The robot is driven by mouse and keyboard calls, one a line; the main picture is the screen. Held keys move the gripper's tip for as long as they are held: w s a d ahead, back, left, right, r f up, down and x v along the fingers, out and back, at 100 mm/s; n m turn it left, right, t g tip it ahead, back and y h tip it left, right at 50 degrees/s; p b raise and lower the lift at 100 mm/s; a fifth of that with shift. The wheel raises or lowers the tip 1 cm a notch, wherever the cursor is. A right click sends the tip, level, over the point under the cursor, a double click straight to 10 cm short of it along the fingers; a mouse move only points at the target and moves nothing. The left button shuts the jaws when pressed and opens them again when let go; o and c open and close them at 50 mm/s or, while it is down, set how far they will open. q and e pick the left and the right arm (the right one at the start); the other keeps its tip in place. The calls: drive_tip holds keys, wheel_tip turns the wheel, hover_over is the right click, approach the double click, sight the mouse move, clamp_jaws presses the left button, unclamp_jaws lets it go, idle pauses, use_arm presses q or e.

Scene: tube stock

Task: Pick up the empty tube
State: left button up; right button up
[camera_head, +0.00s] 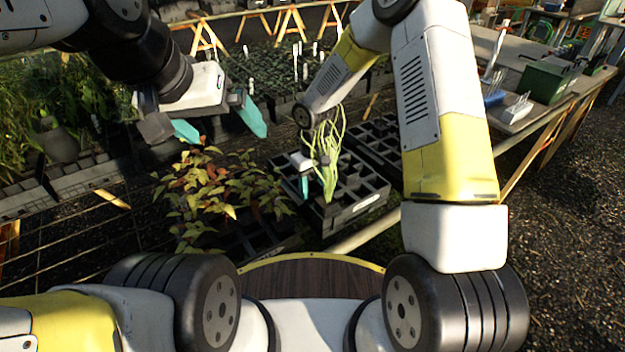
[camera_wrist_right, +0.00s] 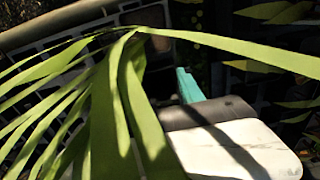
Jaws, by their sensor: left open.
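A black crate (camera_head: 352,212) of square dark cells stands in the middle of the head view. Several cells look empty, but I cannot single out one empty tube. A plant with long, light green strap leaves (camera_head: 328,165) rises at the crate. My right gripper (camera_head: 304,186) is low over the crate, beside these leaves. In the right wrist view the leaves (camera_wrist_right: 130,100) cross in front and one teal finger (camera_wrist_right: 188,86) shows; the other is hidden, so its grip is unclear. My left gripper (camera_head: 220,124) is open and empty, above and left of the crate.
A tray of reddish-yellow leafy plants (camera_head: 215,190) stands left of the crate, below my left gripper. Another black celled tray (camera_head: 378,140) lies behind. A wooden bench with a green box (camera_head: 545,80) is at the right. Gravel ground (camera_head: 580,230) is clear at right.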

clamp_jaws()
